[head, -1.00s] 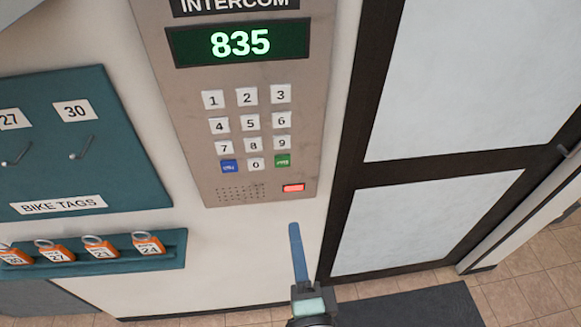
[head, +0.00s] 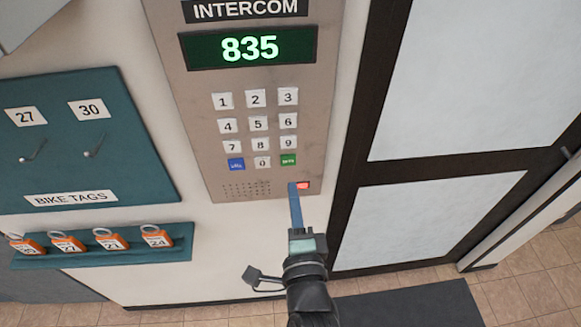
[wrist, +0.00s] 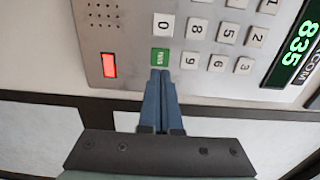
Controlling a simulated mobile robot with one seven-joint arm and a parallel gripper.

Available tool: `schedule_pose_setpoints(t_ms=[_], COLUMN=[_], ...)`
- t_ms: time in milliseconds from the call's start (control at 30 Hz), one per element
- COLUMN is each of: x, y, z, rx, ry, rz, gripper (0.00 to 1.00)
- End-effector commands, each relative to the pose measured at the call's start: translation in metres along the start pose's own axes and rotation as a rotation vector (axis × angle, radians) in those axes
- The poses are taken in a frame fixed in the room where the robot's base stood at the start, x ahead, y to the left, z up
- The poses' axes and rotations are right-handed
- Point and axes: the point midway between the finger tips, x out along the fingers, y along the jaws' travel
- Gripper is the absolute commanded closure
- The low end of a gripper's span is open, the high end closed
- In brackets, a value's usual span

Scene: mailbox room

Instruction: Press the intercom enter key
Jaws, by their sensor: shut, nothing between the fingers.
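The intercom panel (head: 205,110) is a beige metal plate on the wall, and its display (head: 250,47) reads 835 in green. The green key (head: 288,159) sits at the lower right of the keypad, right of the 0 key; its small label is hard to read. It also shows in the wrist view (wrist: 160,56). My gripper (head: 294,188) is shut and empty, its blue fingers pointing up at the panel. In the wrist view the fingertips (wrist: 162,74) are just below the green key; I cannot tell whether they touch it. In the head view the tips appear below the key, beside the red light.
A red lit rectangle (head: 303,185) is below the green key, and a blue key (head: 236,164) is left of 0. A teal bike tag board (head: 50,165) and a rack (head: 100,257) with orange tags are left. A dark-framed door (head: 350,180) is right.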

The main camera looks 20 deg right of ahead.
Motion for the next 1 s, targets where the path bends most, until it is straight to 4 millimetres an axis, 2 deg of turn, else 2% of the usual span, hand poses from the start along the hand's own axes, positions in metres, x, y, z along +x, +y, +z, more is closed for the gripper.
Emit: schedule_pose_setpoints(t_ms=[100,333,500,867,1000], x=[0.022,0.049,0.057,0.058,0.067], y=[-0.003,0.000,0.000,0.000,0.000], z=[0.000,0.000,0.000,0.000,0.000], rx=[0.001,0.001,0.001,0.001,0.001], ry=[-0.001,-0.001,0.000,0.000,0.001], rz=[-0.001,-0.001,0.000,0.000,0.000], gripper=[1.00,1.00,1.00,1.00,1.00])
